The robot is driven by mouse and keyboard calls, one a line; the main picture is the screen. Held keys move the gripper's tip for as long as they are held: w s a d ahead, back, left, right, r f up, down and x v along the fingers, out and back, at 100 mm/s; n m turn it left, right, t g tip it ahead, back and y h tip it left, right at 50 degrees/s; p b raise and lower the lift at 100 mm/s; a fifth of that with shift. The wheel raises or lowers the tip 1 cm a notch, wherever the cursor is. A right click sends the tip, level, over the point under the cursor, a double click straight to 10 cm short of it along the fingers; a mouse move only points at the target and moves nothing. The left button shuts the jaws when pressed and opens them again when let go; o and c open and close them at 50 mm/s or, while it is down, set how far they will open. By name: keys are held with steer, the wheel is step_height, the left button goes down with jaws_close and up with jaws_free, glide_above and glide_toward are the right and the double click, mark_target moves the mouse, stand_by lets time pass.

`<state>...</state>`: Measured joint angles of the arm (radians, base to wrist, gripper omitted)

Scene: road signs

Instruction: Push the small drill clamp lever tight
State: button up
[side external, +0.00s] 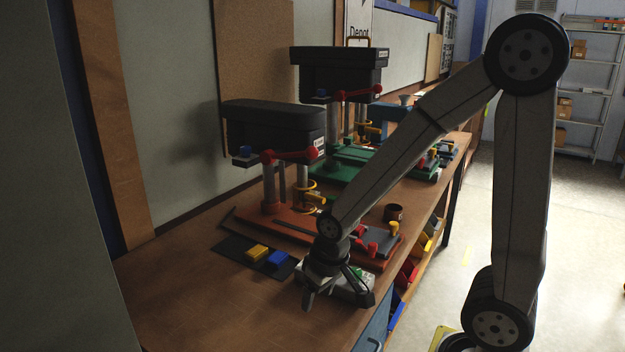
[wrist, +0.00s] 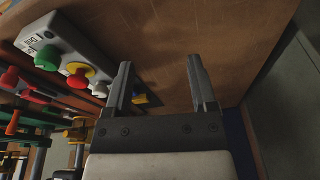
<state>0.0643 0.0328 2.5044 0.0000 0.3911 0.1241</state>
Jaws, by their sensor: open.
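The small drill (side external: 265,125) stands nearer in the side view, with a dark head and an orange-red base (side external: 250,214). A red lever (side external: 290,155) crosses its column below the head. A grey vise with red knobs (side external: 366,249) sits at the base's right end; I cannot tell which part is the clamp lever. My gripper (side external: 330,285) is low over the table's front, above a pale control box, and clear of the drill. In the wrist view my gripper (wrist: 160,75) is open and empty, fingers apart over bare brown tabletop.
The control box (wrist: 62,48) has a red-and-yellow stop button and green and white buttons. A larger drill (side external: 340,70) with a green base stands behind. Yellow and blue blocks (side external: 267,255) lie on a dark mat. The table's near left (side external: 200,310) is clear.

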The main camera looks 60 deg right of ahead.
steer(key=w+d+r+m+g, duration=0.1)
steer(key=w+d+m, duration=0.3)
steer(key=d+m, duration=0.85)
steer(key=r+m+g, duration=0.1)
steer(key=m, duration=1.1)
glide_above(373, 244)
steer(key=shift+w+a+r+n, duration=0.1)
steer(key=shift+w+a+n, duration=0.15)
steer(key=shift+a, duration=0.1)
steer(key=shift+s+d+m, duration=0.2)
steer(key=shift+d+m, duration=0.2)
steer(key=shift+d, duration=0.1)
steer(key=shift+f, duration=3.85)
jaws_close()
